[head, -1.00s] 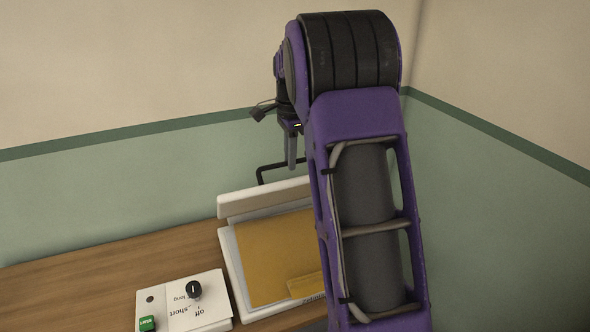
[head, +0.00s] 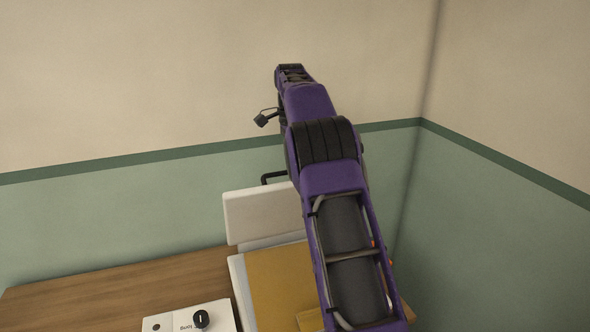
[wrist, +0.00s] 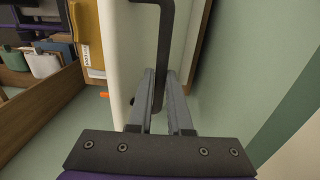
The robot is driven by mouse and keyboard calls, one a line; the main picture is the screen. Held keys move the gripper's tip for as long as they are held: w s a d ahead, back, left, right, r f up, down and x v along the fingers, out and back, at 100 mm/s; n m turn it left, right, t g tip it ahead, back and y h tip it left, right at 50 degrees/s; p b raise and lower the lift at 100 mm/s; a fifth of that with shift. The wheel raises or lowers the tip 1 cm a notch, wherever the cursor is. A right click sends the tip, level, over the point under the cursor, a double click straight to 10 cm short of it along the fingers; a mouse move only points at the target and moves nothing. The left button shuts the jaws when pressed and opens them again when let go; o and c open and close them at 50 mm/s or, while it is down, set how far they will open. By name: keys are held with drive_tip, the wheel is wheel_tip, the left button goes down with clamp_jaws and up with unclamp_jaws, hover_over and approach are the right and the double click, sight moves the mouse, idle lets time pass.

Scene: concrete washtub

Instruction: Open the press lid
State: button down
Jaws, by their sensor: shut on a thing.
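The press lid (head: 262,217) is a white panel standing raised, close to upright, at the back of the press in the head view. The white press base (head: 240,285) is uncovered, with a mustard-yellow cloth (head: 278,280) on it. The dark bar handle (head: 273,178) sticks out behind the lid. In the wrist view my gripper (wrist: 160,75) is shut on the handle (wrist: 166,30), one finger on each side. My arm hides the gripper and the lid's right side in the head view.
A white control box (head: 187,317) with a black knob (head: 202,319) stands left of the press on the wooden table (head: 110,292). Green-and-cream walls (head: 110,215) close off the back and right. The table's left part is clear.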

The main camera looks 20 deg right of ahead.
drive_tip(key=shift+w+a+f, duration=0.1)
drive_tip(key=shift+a+f, duration=0.05)
drive_tip(key=shift+f, duration=0.2)
drive_tip(key=c, duration=0.9)
unclamp_jaws()
drive_tip(key=shift+w+f, duration=0.1)
drive_tip(key=shift+w, duration=0.1)
drive_tip(key=shift+c, duration=0.2)
drive_tip(key=shift+o, duration=0.5)
drive_tip(key=shift+s+r, duration=0.1)
drive_tip(key=shift+r, duration=0.1)
drive_tip(key=shift+r, duration=0.1)
drive_tip(key=shift+s, duration=0.15)
